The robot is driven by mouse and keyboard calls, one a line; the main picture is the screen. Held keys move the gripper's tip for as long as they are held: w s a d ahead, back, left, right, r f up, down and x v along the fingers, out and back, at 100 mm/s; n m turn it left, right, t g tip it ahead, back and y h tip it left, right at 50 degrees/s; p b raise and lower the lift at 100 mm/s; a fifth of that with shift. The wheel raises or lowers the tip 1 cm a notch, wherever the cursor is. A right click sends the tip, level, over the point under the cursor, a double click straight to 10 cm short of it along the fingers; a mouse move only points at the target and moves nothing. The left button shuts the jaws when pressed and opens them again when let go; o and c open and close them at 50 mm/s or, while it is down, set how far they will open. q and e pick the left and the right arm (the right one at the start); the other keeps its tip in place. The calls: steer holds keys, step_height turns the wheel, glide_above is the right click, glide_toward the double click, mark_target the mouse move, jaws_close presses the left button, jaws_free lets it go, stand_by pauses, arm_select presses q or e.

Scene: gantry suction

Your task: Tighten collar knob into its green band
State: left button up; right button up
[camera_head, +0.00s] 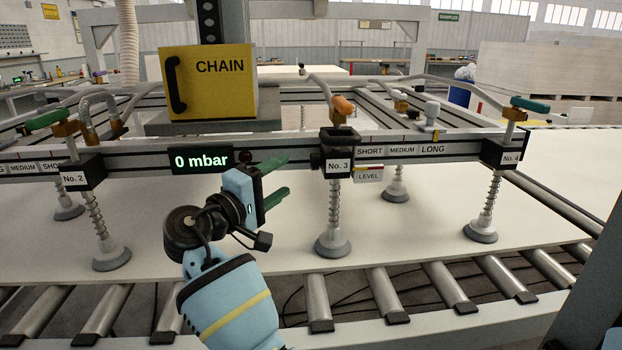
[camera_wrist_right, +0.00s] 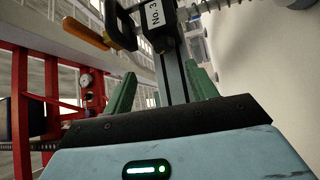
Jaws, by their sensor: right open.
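The black No. 3 collar (camera_head: 338,150) sits on the grey cross beam above a spring suction cup (camera_head: 332,243). It also shows at the top of the right wrist view (camera_wrist_right: 160,22). I cannot clearly pick out its knob or a green band. An orange valve handle (camera_head: 343,105) is above the collar. My right gripper (camera_head: 282,180) is open and empty, in front of the beam, left of the collar and apart from it. Its green fingers point toward the right in the head view. In the wrist view, the beam lies between the fingers (camera_wrist_right: 160,75). My left gripper is out of view.
Collars No. 2 (camera_head: 81,173) and No. 4 (camera_head: 502,153) stand along the beam with their own cups. A display (camera_head: 202,160) reads 0 mbar, under a yellow CHAIN box (camera_head: 205,85). A pale board (camera_head: 400,255) lies below on rollers (camera_head: 383,293).

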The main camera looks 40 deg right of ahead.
mark_target(310, 163)
steer(key=shift+w+d+f, duration=0.1)
steer(key=shift+f, duration=0.3)
steer(key=shift+p+x, duration=0.35)
steer(key=shift+x, duration=3.5)
